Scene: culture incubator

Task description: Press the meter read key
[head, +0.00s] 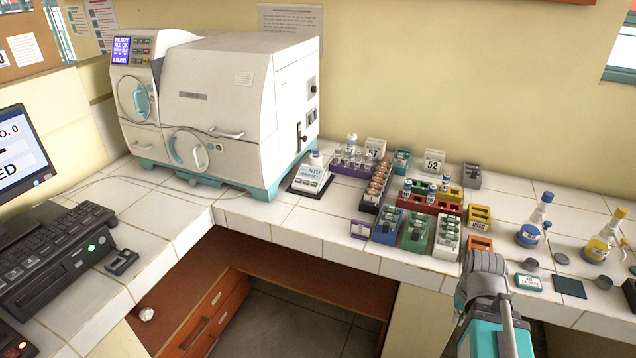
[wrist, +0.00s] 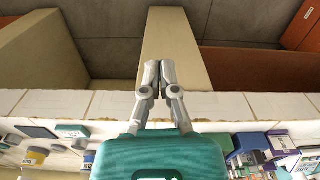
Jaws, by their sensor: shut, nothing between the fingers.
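The meter (head: 312,172) is a small pale unit on a dark base, with "NTU" on its display and a row of small keys on its sloped front. It stands on the tiled counter, just right of the large white machine, in the head view. The read key cannot be singled out at this size. My gripper (wrist: 152,75) shows in the wrist view with its two grey fingers together and nothing between them. It is apart from the meter; my arm is at the lower right of the head view.
The large white machine (head: 235,100) stands left of the meter. Several coloured vial racks (head: 416,232) crowd the counter to its right. Flasks (head: 535,222) stand farther right. A keyboard (head: 45,250) is at the left. Bare tiles (head: 265,215) lie in front of the meter.

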